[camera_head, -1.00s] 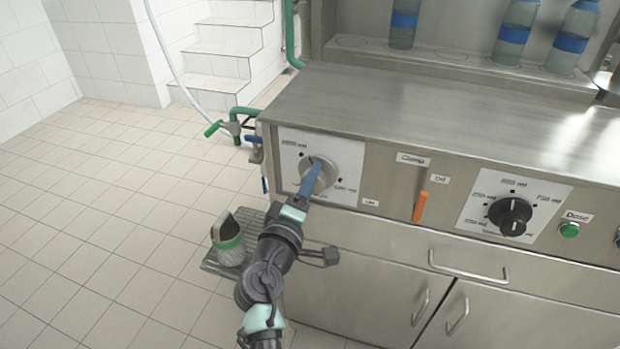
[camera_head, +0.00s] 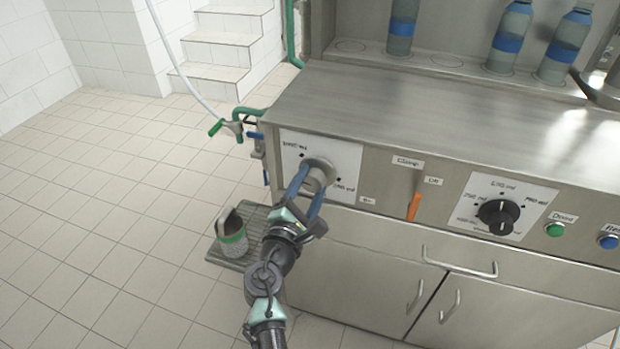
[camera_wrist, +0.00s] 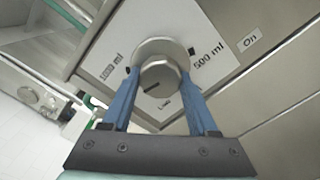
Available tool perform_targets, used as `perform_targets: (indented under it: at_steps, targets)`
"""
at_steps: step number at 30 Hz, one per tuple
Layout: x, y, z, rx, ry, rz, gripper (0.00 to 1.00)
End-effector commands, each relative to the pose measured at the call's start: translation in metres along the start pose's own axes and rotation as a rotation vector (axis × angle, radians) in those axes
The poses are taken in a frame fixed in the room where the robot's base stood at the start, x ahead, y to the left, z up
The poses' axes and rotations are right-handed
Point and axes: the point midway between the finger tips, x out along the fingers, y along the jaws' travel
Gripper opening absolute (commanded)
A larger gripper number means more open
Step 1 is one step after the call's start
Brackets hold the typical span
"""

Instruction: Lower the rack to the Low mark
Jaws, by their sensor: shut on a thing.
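The volume knob (camera_head: 319,174) is a round metal knob on a white plate (camera_head: 343,153) at the left end of the steel front. The knob's dark line points down and slightly left, a little to the left of the Low mark (camera_wrist: 163,103). My gripper (camera_head: 308,180) is shut on the knob, with one blue finger on each side of it.
An orange clamp lever (camera_head: 414,206), a black dial (camera_head: 499,215), a green Dose button (camera_head: 554,230) and a blue button (camera_head: 608,242) lie to the right. Cabinet handles (camera_head: 460,263) stick out below.

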Motion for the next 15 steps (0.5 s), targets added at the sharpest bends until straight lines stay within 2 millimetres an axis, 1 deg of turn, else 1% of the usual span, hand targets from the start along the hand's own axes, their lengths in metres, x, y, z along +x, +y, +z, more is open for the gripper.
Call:
perform_targets:
  at_steps: [15]
  targets:
    - [-0.0006, -0.0012, 0.0011, -0.495, 0.003, -0.003, 0.04]
